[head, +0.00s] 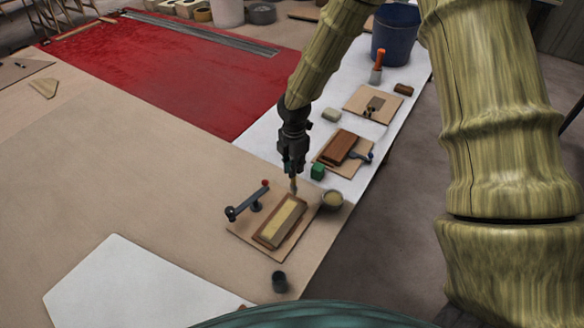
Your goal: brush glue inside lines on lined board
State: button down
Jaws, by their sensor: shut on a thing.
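The lined board (260,238) lies tilted in the picture on a tan base board (243,240) at the lower middle. It is brown, with a pale yellowish strip (285,216) along its middle; I cannot tell whether this is glue or bare surface. My dark gripper (293,172) points down above the board's far end. It is shut on a thin brush (294,186), whose handle is mostly hidden by the jaws. The brush tip is at or just above the far end of the board; contact cannot be told. A small pot with pale contents (332,198) stands just right of the board.
A clamp-like tool with a red knob (248,203) stands left of the board. A green block (317,171) and a reddish-brown block (340,147) are behind it. A dark cup (279,281) is in front. A white panel (130,285) lies front left; the table's left middle is clear.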

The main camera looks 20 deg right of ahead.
notch_tip(320, 180, up, 3)
jog(key=shift+a+r+p, duration=0.1)
jog(key=shift+r+p, duration=0.1)
jog(key=shift+p, duration=0.9)
